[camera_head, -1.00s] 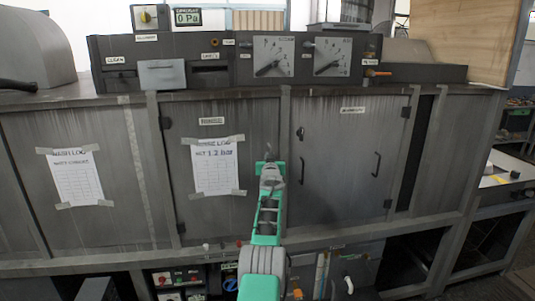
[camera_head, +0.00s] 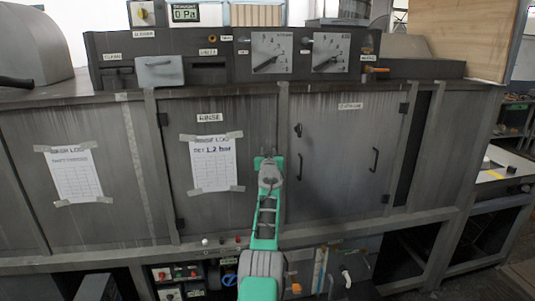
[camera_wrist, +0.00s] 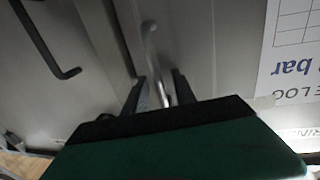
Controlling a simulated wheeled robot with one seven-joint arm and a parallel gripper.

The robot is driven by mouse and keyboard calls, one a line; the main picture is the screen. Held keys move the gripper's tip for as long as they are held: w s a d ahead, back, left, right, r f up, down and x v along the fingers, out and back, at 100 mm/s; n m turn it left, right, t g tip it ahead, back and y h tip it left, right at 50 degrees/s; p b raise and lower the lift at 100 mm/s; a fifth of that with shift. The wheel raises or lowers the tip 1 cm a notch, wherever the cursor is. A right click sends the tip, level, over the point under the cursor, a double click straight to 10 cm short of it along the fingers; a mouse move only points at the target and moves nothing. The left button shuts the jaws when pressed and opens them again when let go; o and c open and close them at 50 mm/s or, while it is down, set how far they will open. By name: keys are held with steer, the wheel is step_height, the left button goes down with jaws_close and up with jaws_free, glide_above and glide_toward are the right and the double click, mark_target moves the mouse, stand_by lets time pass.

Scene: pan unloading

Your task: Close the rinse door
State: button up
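The rinse door (camera_head: 220,110) is the grey panel with the "RINSE" label and a taped log sheet (camera_head: 212,163). It has hinges on its left side. It looks flush or nearly flush with the front; I cannot tell if it is fully shut. My gripper (camera_head: 268,162) is at its right edge. In the wrist view, my gripper's two dark fingers (camera_wrist: 158,92) are apart and point at the door, with the thin pale door handle (camera_wrist: 150,45) between them. I see gaps beside the handle, so no firm grip shows.
Above is a control panel with dials (camera_head: 270,52). Below are pipes, switches (camera_head: 178,273) and open bays.

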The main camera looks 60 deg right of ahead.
steer(key=shift+f+b, duration=0.15)
steer(key=shift+b, duration=0.15)
steer(key=shift+f+b, duration=0.2)
steer(key=shift+b, duration=0.45)
steer(key=b, duration=0.4)
steer(key=shift+s+a+f, duration=0.15)
steer(key=shift+a+f, duration=0.05)
steer(key=shift+f, duration=0.05)
steer(key=r+b+v, duration=0.1)
steer(key=b+v, duration=0.6)
steer(key=b, duration=1.3)
steer(key=shift+a, duration=0.15)
